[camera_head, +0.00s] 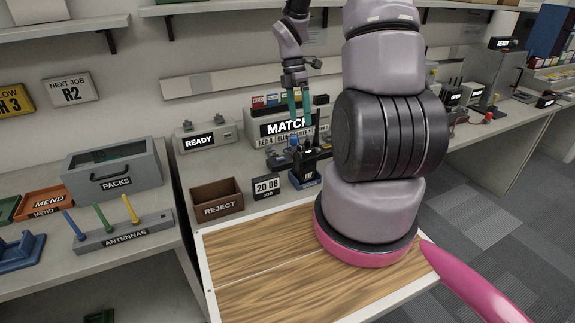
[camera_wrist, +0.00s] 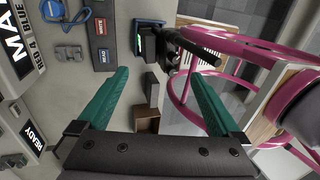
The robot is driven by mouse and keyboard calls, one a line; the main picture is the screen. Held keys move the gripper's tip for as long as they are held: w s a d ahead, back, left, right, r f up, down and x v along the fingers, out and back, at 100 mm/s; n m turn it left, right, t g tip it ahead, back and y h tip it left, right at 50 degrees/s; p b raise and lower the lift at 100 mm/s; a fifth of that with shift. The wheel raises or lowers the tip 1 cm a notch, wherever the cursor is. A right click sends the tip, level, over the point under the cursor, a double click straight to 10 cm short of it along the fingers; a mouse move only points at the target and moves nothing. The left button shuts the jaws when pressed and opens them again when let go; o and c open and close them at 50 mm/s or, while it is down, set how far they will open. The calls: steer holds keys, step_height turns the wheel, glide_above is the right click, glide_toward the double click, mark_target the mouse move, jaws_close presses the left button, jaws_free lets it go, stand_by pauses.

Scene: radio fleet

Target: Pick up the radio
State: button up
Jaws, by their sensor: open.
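A black handheld radio (camera_head: 304,163) with an upright antenna stands in a blue base (camera_head: 306,183) on the bench, in front of the MATCH sign. In the wrist view the radio (camera_wrist: 148,48) and its blue base show at the top centre, the antenna reaching toward the right. My gripper (camera_head: 300,125) hangs above and close behind the radio in the head view, its green fingers pointing down. In the wrist view my gripper (camera_wrist: 163,76) is open, with nothing between its fingers. Whether a finger touches the antenna I cannot tell.
A brown REJECT bin (camera_head: 217,203) and a "20 DB JOB" block (camera_head: 268,187) stand left of the radio. The READY unit (camera_head: 204,137) and MATCH sign (camera_head: 288,127) are behind. A grey PACKS box (camera_head: 115,174) and ANTENNAS rack (camera_head: 124,234) are further left.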

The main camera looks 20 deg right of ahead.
mark_target(305, 148)
steer(key=x, duration=0.5)
steer(key=shift+w+a, duration=0.1)
steer(key=shift+a, duration=0.05)
steer(key=shift+d+x, duration=0.2)
steer(key=shift+x, duration=1.3)
steer(key=shift+d+x, duration=0.2)
steer(key=shift+x, duration=1.3)
jaws_close()
